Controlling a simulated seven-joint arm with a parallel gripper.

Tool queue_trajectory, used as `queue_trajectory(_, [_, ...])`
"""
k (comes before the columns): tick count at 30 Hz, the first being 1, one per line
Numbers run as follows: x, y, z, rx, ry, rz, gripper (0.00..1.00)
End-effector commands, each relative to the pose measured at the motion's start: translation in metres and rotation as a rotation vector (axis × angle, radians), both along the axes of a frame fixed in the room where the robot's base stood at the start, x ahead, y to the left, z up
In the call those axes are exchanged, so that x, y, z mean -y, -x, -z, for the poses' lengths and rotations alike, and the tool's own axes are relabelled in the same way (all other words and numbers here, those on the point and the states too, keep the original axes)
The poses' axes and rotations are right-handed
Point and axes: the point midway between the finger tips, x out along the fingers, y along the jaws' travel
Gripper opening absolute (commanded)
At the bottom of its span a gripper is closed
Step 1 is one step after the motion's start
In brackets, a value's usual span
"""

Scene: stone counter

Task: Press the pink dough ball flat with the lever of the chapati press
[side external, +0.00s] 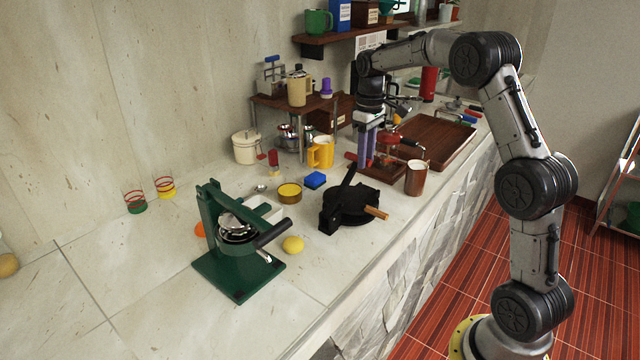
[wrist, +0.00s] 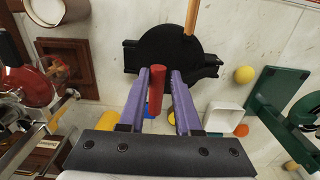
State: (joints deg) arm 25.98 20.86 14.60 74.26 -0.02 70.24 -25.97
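The black chapati press (side external: 345,208) stands on the counter; its round body also shows in the wrist view (wrist: 168,52). I see no pink dough ball in either view. My gripper (side external: 367,165) points down behind the press, above the counter. Its purple fingers (wrist: 159,74) are apart. A red cylinder (wrist: 156,88) shows between them with a gap on the right; I cannot tell whether they touch it.
A green juicer (side external: 235,245) and a yellow ball (side external: 293,245) are left of the press. A copper cup (side external: 416,178) and a wooden tray (side external: 440,138) are to the right. The front counter strip is clear.

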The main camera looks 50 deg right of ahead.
Motion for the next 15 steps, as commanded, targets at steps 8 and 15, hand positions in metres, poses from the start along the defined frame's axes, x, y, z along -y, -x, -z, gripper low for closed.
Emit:
queue_trajectory(8, [0.0, 0.0, 0.0, 0.0, -0.001, 0.0, 0.45])
queue_trajectory(15, [0.0, 0.0, -0.012, 0.002, 0.0, 0.0, 0.45])
